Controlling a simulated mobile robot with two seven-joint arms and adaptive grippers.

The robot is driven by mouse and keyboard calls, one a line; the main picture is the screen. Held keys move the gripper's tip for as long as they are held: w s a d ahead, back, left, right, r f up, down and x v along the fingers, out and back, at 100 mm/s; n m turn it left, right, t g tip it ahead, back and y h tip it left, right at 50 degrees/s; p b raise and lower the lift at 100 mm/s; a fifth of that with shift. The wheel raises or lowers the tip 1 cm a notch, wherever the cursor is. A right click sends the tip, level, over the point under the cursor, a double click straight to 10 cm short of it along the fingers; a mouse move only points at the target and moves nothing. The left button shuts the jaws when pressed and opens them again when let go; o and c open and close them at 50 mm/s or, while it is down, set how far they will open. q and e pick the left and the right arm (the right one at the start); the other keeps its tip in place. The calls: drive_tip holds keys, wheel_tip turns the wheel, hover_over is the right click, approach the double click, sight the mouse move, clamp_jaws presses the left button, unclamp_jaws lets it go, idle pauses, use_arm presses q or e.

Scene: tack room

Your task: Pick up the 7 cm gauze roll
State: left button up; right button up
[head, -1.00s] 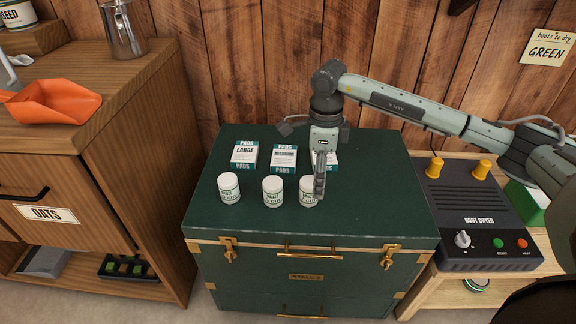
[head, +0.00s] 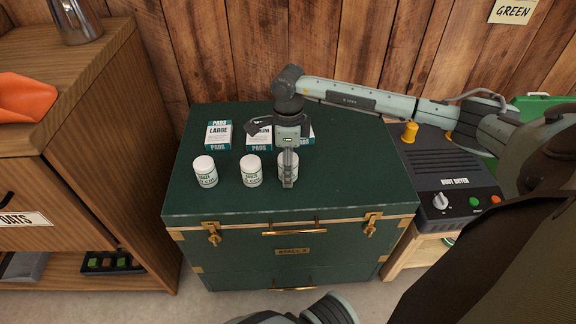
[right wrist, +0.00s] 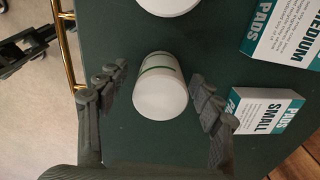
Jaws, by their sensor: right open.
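Three white gauze rolls with green-marked labels stand upright in a row on the green trunk: a left roll (head: 205,171), a middle roll (head: 251,170) and a right roll (head: 283,163). Their sizes are too small to read. My right gripper (head: 288,182) is at the right roll and partly hides it. In the right wrist view this roll (right wrist: 160,88) is between the open fingers, with a gap on each side. Part of another roll (right wrist: 168,5) shows at the top edge. A dark jointed part at that view's upper left may be my left gripper (right wrist: 32,48); its jaw state is unclear.
Behind the rolls lie a LARGE pads box (head: 218,135), a MEDIUM box (right wrist: 290,30) and a SMALL box (right wrist: 262,110). The trunk top (head: 355,175) is clear at right. A boot dryer (head: 450,185) stands to the right, a wooden cabinet (head: 130,150) to the left.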

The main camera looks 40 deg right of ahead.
drive_tip(key=c, duration=1.1)
